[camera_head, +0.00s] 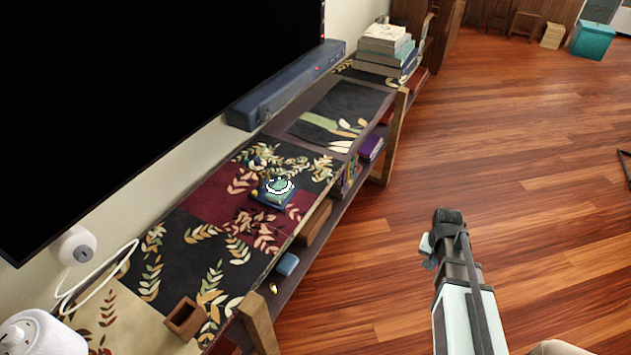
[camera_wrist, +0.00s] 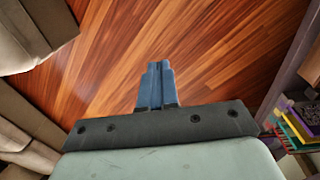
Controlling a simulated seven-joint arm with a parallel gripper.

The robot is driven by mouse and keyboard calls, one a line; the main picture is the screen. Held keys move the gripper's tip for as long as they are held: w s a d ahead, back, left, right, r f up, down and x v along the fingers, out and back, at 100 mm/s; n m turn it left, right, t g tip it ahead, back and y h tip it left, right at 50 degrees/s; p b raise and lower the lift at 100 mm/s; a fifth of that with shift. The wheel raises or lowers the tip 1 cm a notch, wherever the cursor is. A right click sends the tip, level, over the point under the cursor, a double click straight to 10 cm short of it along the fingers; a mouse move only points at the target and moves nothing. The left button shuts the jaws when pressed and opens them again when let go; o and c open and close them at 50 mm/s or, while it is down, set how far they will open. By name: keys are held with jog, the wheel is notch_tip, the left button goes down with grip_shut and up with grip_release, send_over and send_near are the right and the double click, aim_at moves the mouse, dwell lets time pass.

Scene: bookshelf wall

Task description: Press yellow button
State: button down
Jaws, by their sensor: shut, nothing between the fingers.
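A small dark blue box (camera_head: 272,199) with a pale green and white round top (camera_head: 279,186) sits on the patterned runner of the low shelf in the head view. A tiny yellowish spot (camera_head: 254,194) shows at its left side; I cannot tell whether this is the yellow button. My gripper (camera_wrist: 155,66) is shut and empty over the wooden floor in the wrist view. In the head view my arm (camera_head: 465,290) is out over the floor, right of the shelf and well apart from the box. The fingertips are not clear there.
A large black screen (camera_head: 150,90) and a soundbar (camera_head: 285,88) line the wall behind the shelf. Stacked books (camera_head: 385,48) stand at its far end. A wooden box (camera_head: 185,318) is near the front. Books (camera_wrist: 293,122) show at the right of the wrist view.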

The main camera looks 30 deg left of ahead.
jog(key=w+a+r, duration=0.2)
jog(key=a+r, duration=0.1)
jog(key=a, duration=0.4)
jog(key=w+a+r, duration=0.2)
jog(key=a, duration=0.6)
notch_tip(320, 180, up, 18)
jog(key=t, duration=0.3)
send_over(256, 191)
jog(key=s, duration=0.4)
jog(key=shift+r+y, duration=0.2)
jog(key=shift+y, duration=0.1)
jog(key=shift+f, duration=0.1)
jog(key=x, duration=0.8)
jog(key=s+x, duration=0.1)
jog(key=x, duration=0.3)
jog(key=shift+w+f, duration=0.15)
jog(key=shift+f, duration=0.8)
